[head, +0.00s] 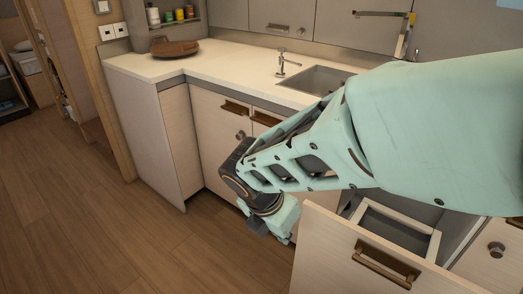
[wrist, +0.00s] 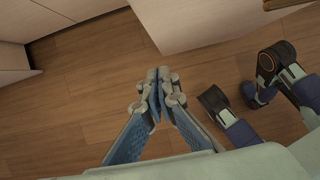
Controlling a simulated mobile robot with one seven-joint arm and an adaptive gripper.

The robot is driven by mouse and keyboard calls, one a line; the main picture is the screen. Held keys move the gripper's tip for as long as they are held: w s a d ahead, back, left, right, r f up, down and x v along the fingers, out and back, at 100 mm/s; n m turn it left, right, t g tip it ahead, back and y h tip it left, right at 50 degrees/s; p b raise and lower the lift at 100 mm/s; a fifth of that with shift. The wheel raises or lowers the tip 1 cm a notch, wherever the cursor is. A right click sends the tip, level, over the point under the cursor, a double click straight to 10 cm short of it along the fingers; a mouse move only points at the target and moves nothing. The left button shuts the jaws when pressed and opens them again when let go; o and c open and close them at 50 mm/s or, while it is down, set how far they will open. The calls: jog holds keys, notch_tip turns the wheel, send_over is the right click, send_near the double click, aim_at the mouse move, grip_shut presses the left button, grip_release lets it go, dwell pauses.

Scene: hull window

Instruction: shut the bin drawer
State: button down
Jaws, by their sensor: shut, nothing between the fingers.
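The bin drawer (head: 340,252) is pulled out at the lower right of the head view, its pale wood front facing the room. Its brown handle (head: 385,265) is on that front, and a pale inner frame (head: 395,228) shows behind it. My gripper (head: 270,228) hangs to the left of the drawer front, apart from it, low over the floor. In the wrist view my gripper (wrist: 157,88) is shut and empty above the floor. A pale panel at the top of that view, likely the drawer (wrist: 195,22), lies ahead of the fingertips.
Shut cabinet doors (head: 215,135) run left of the drawer under a white counter (head: 210,62) with a sink (head: 315,80). The wood floor (head: 90,220) at the left is clear. A round knob (head: 496,249) is right of the drawer.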

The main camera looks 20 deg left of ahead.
jog(key=w+d+f+b, duration=0.2)
jog(key=w+f+b, duration=0.2)
jog(key=w+f, duration=0.3)
jog(key=shift+f, duration=0.45)
